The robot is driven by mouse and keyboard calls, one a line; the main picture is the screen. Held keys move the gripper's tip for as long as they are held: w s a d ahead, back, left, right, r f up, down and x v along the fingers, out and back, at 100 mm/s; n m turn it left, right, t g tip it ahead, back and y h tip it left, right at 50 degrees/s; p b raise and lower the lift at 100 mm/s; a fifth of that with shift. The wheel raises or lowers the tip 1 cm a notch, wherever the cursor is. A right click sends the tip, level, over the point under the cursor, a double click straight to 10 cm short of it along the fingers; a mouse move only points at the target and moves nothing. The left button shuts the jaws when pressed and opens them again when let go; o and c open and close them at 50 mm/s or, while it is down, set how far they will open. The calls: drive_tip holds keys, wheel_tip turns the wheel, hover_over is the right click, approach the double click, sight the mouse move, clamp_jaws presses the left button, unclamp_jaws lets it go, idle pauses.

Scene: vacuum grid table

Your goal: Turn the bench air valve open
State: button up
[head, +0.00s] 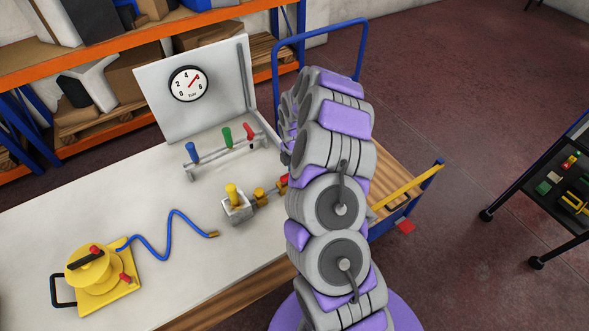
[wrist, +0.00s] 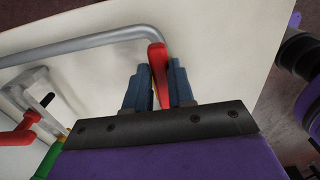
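In the wrist view, a red lever handle (wrist: 158,66) hangs at the bent end of a grey pipe (wrist: 85,43). My gripper (wrist: 160,82) has its two blue fingers on either side of this lever. They lie very near it, but I cannot tell whether both touch. In the head view, my arm hides the gripper. A red part (head: 283,181) shows at the arm's edge, beside the brass fittings (head: 260,196) on the bench (head: 185,245). I cannot tell whether it is the same lever.
A manifold with blue (head: 193,152), green (head: 227,136) and red (head: 249,131) handles stands before an upright panel with a gauge (head: 188,83). A yellow-knobbed block (head: 237,208), blue hose (head: 158,245) and yellow device (head: 95,275) are on the bench. A trolley (head: 400,190) stands behind my arm.

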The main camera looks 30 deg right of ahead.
drive_tip(key=o, duration=0.4)
drive_tip(key=shift+w+d, duration=0.1)
wheel_tip(320, 180, up, 17)
drive_tip(key=shift+r+p, duration=0.1)
drive_tip(key=shift+p, duration=0.45)
idle(0.4)
